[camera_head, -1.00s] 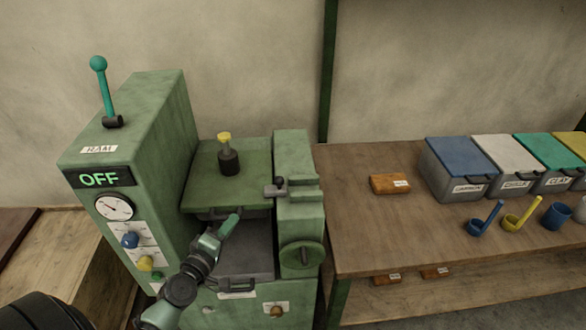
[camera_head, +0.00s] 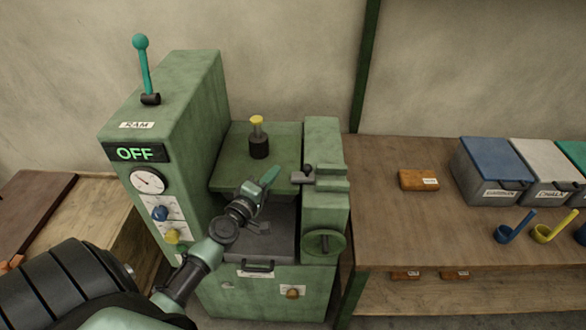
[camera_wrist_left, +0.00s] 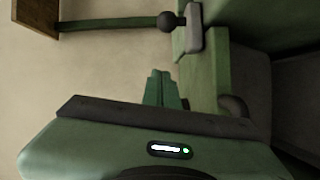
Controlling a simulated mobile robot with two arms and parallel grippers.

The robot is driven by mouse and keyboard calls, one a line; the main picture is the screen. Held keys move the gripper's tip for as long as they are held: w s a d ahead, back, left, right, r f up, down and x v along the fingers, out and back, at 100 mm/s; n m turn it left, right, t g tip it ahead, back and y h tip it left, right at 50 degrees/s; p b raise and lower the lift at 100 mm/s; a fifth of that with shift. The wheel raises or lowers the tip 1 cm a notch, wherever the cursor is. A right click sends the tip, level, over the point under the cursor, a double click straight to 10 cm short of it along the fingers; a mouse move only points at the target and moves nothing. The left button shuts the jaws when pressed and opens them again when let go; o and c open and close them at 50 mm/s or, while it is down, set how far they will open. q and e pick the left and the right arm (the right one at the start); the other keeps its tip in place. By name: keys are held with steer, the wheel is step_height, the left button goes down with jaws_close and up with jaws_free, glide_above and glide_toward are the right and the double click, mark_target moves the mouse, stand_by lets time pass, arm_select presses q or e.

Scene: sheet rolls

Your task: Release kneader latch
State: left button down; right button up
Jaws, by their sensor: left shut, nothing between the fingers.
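The kneader (camera_head: 323,155) is a green machine with a lidded chamber in its middle. Its latch (camera_head: 303,177) is a grey bar with a dark round knob, at the lid's right edge by the right-hand block. My left gripper (camera_head: 268,177) is shut and empty, over the front of the chamber. Its fingertips are left of the latch and apart from it. In the left wrist view the shut green fingers (camera_wrist_left: 163,88) point up, below the latch's dark knob (camera_wrist_left: 167,21) and grey bar (camera_wrist_left: 194,27). My right gripper is not in view.
The tall left housing (camera_head: 175,110) carries an OFF display, a gauge, knobs and the ram lever (camera_head: 144,70). A yellow-topped black post (camera_head: 258,146) stands on the lid. A handwheel (camera_head: 323,243) sits front right. A wooden bench (camera_head: 400,225) with bins and scoops lies right.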

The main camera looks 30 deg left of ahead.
mark_target(310, 170)
arm_select(q)
steer(key=w, duration=0.4)
steer(key=shift+a+f, duration=0.1)
steer(key=shift+a, duration=0.1)
steer(key=shift+w+d+f, duration=0.2)
steer(key=shift+w+d, duration=0.05)
steer(key=shift+d, duration=0.35)
steer(key=shift+w+d+f, duration=0.15)
steer(key=shift+w+d, duration=0.05)
steer(key=shift+d, duration=0.35)
steer(key=shift+w+d+p, duration=0.1)
steer(key=shift+d+p, duration=0.2)
steer(key=shift+d, duration=0.45)
steer(key=shift+f, duration=0.1)
steer(key=d, duration=0.1)
steer(key=w+d, duration=0.1)
steer(key=w+d+p, duration=0.1)
steer(key=d, duration=0.1)
steer(key=shift+w, duration=0.25)
steer(key=shift+a, duration=0.1)
